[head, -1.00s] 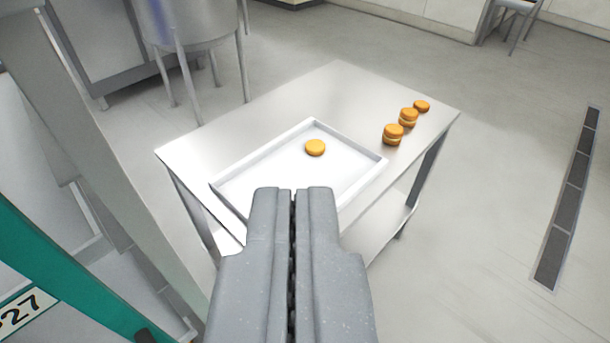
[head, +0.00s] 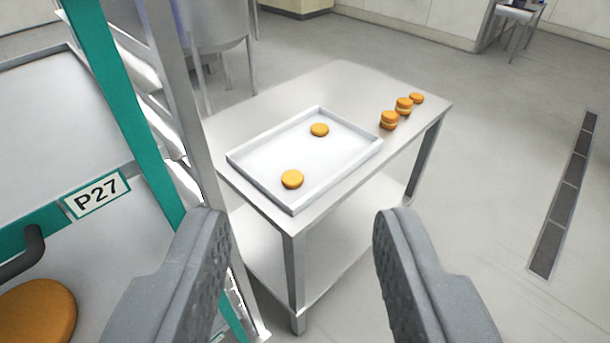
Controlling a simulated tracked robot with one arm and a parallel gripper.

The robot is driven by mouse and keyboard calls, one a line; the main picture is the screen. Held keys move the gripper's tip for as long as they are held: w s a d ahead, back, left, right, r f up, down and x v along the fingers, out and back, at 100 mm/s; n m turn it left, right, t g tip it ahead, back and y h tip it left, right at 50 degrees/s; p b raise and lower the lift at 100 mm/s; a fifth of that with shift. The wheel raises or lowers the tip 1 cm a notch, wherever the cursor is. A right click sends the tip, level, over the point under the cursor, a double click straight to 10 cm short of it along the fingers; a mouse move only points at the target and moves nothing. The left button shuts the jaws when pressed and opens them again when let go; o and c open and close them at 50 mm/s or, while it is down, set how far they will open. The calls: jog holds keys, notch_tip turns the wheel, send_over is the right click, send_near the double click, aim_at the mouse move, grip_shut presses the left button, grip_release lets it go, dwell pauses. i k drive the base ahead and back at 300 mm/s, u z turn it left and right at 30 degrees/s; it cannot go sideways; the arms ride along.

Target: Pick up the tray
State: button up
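The white rectangular tray (head: 345,163) lies flat on a metal table, with a low rim all around. Two orange-brown rounds lie in it: one toward the back (head: 319,130) and one near the front left corner (head: 292,179). My gripper (head: 302,222) is open and empty, its two grey fingers spread wide. In the picture it is below the tray's near edge, apart from it. The whole tray is in view.
The metal table (head: 336,82) has a lower shelf (head: 345,215). Three filled rounds (head: 403,106) stand at its right end. At left are a teal frame with a P27 label (head: 96,196), a black handle (head: 22,255) and a large orange-brown round (head: 38,312).

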aim_at(323, 162)
jog(key=k, duration=0.7)
jog(key=z, duration=0.6)
jog(key=i, duration=2.3)
jog(key=u, duration=0.9)
